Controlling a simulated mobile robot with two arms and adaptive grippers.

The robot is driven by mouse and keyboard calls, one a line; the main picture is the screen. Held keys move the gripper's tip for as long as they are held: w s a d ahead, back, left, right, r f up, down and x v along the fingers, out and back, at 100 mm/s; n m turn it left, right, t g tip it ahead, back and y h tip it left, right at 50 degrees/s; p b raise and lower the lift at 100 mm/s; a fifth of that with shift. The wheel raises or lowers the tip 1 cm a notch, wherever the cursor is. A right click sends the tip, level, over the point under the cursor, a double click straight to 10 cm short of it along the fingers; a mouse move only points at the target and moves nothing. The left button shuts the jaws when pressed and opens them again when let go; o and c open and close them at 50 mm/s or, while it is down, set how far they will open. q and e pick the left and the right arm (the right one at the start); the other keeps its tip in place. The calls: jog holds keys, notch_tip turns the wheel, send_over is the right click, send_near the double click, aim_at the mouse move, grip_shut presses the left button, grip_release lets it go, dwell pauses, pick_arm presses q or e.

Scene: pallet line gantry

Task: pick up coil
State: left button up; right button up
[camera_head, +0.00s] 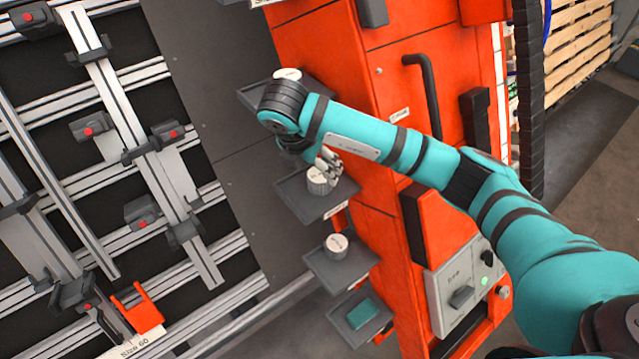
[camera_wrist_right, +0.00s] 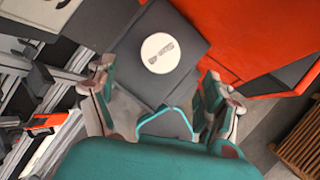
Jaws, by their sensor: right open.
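White round pieces that look like coils stand on small dark trays down the side of an orange cabinet. One white coil (camera_head: 319,182) stands on a tray (camera_head: 307,205), right beside my right gripper (camera_head: 328,163), which partly covers it. In the right wrist view a white coil (camera_wrist_right: 160,53) with dark print on its top stands upright on a dark tray (camera_wrist_right: 190,28). There my right gripper (camera_wrist_right: 158,82) is open, its fingers spread to either side, apart from the coil and empty. My left gripper is not in view.
Another white piece (camera_head: 336,245) stands on the tray below, and one (camera_head: 287,74) on the tray above. A teal block (camera_head: 362,313) lies on the lowest tray. The orange cabinet (camera_head: 330,50) stands close behind my right arm. A metal rail frame (camera_head: 150,170) is at left.

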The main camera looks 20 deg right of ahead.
aim_at(320, 174)
jog(key=b+x, duration=0.1)
jog(key=x, duration=0.1)
jog(key=b+x, duration=0.1)
jog(key=x, duration=0.5)
jog(key=shift+w+d+r+b, duration=0.1)
jog(key=shift+w+d+b, duration=0.2)
jog(key=shift+w+b, duration=0.1)
jog(key=shift+r, duration=0.1)
jog(key=shift+s+a, duration=0.1)
jog(key=c, duration=1.5)
